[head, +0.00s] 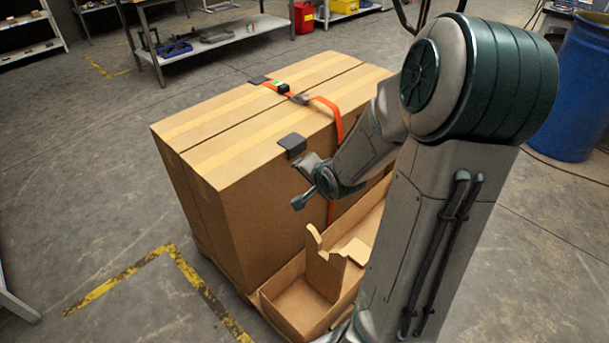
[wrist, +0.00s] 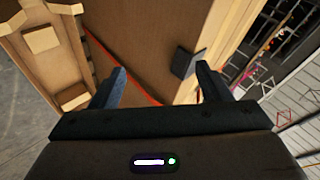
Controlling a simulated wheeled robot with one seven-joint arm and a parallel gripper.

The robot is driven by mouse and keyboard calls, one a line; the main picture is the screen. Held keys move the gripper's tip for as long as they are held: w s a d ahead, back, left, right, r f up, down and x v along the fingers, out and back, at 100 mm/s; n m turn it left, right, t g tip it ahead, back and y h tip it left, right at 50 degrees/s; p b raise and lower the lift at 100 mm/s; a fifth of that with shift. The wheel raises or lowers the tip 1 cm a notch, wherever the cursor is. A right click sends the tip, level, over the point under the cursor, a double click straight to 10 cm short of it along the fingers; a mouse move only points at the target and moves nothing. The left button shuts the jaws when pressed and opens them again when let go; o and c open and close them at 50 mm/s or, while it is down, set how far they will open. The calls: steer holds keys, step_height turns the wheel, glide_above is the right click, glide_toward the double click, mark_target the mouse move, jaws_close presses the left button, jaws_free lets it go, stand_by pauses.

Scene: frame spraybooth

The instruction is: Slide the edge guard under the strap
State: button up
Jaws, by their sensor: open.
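The dark grey edge guard (head: 292,146) sits on the near top edge of the big carton (head: 250,215), left of the orange strap (head: 338,122) and apart from it. The strap crosses the carton's top and hangs down its near side, where my arm partly hides it. My gripper (head: 306,183) is open and empty at the near side, just below the guard. In the wrist view the guard (wrist: 187,63) shows ahead of the fingers, closer to the right one. The strap (wrist: 140,93) appears there as a thin red line behind the fingers.
An open cardboard tray (head: 290,312) with upright inserts stands below my gripper. A blue barrel (head: 578,85) stands right.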

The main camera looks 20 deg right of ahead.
step_height(320, 180, down, 4)
steer(key=w+d+m+t+y+b, duration=0.1)
steer(key=w+d+m+t+b, duration=0.15)
steer(key=m+t+b, duration=0.2)
steer(key=m+b, duration=0.2)
steer(key=b, duration=0.2)
glide_toward(291, 153)
steer(key=shift+t+y, duration=0.3)
steer(key=shift+t, duration=0.05)
steer(key=x, duration=0.8)
steer(key=shift+f, duration=0.4)
steer(key=c, duration=1.1)
steer(key=shift+o, duration=1.1)
steer(key=shift+d, duration=0.15)
